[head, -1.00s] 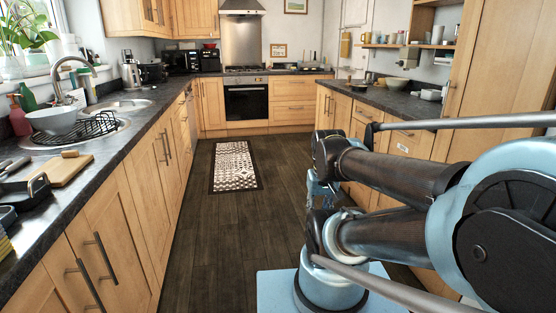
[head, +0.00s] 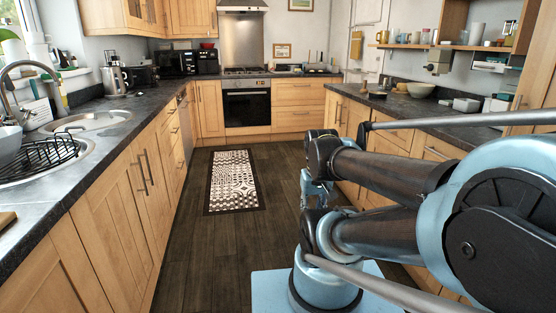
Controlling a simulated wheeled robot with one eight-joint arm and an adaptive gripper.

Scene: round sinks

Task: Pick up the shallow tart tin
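I cannot make out a shallow tart tin in this view; it may be hidden or too small to tell. My gripper (head: 316,190) is partly in view beyond my folded arm, low over the floor in front of the right-hand cupboards. Its fingers are mostly hidden by my arm, so I cannot tell whether it is open or shut. It is apart from the worktops and touches nothing that I can see.
The left worktop (head: 118,104) holds a sink with a black rack (head: 45,160) and a kettle (head: 114,80). The right worktop (head: 440,115) holds a pale bowl (head: 420,90) and small containers. The dark floor between, with a patterned rug (head: 233,182), is clear up to the oven (head: 247,106).

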